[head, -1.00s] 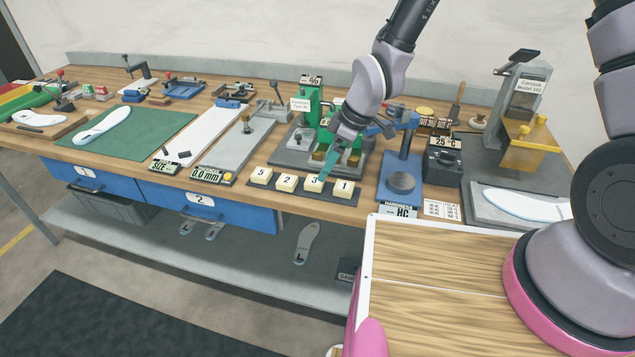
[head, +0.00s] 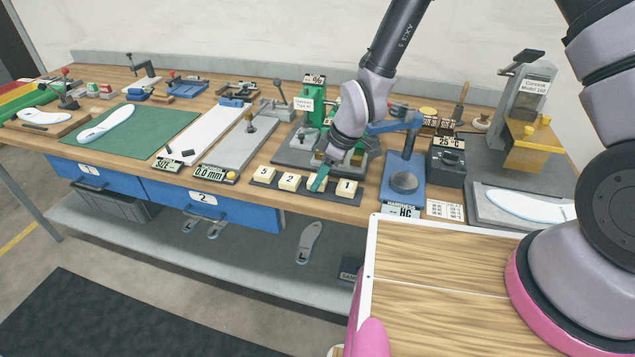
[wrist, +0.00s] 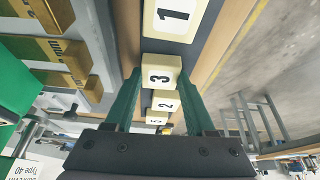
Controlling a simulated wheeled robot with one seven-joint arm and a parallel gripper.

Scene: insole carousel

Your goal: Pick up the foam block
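Four pale cream foam blocks, marked 5 (head: 264,174), 2 (head: 289,182), 3 (wrist: 160,72) and 1 (head: 346,189), sit in a row on a dark strip (head: 330,197) at the bench's front edge. My gripper (head: 315,184) is low over the row at block 3, partly hiding it in the head view. In the wrist view my two teal fingers (wrist: 161,76) stand on either side of block 3, with thin gaps seeming to show. The fingers look open; any contact is unclear. Blocks 2 (wrist: 166,101) and 5 (wrist: 156,117) show between the fingers.
A green-and-grey tester (head: 314,125) stands just behind the row. A blue stand (head: 402,190) is close on the right, and a grey slide plate (head: 240,145) is to the left. A wood-topped surface (head: 430,270) is in front at right.

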